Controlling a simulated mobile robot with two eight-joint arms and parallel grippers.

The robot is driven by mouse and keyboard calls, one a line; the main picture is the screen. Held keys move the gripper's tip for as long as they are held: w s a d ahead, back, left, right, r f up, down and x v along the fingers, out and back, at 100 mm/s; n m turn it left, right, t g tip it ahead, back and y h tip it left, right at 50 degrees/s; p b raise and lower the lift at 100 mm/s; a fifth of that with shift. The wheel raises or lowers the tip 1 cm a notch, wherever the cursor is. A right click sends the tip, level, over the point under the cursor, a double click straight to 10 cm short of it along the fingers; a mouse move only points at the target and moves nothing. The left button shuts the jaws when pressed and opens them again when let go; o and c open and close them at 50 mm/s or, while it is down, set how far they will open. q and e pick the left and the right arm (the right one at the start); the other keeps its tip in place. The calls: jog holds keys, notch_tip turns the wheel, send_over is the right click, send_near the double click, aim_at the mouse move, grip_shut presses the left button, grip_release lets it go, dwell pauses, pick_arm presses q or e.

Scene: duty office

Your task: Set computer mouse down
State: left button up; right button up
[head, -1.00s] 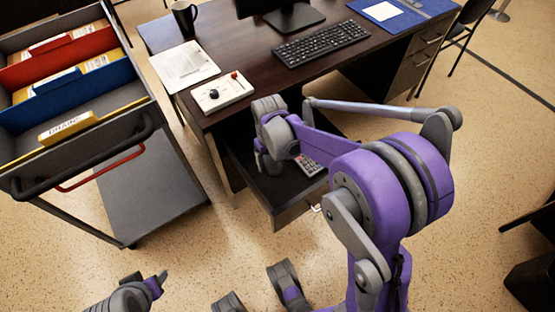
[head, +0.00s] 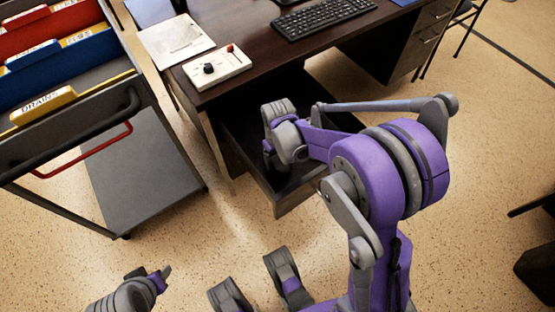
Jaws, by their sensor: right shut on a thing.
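The computer mouse cannot be made out in the head view. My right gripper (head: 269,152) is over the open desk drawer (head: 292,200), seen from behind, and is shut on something. Its fingertips and what it holds are hidden by my own wrist. My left gripper (head: 161,277) is low at the bottom left, over the floor and away from the desk. Its jaws are too unclear to judge.
The dark desk (head: 262,50) carries a keyboard (head: 323,17), a white control box (head: 217,67) and papers (head: 176,40). A grey cart (head: 145,165) with coloured file folders stands at the left. Speckled floor lies open in front.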

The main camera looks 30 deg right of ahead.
aim_at(278, 159)
jog(key=shift+f, duration=0.25)
jog(key=shift+f, duration=0.1)
jog(key=shift+f, duration=0.15)
jog(key=o, duration=1.5)
jog(key=shift+c, duration=0.2)
jog(key=shift+r, duration=0.6)
notch_tip(278, 159, up, 11)
jog(key=p, duration=0.3)
jog(key=shift+r, duration=0.15)
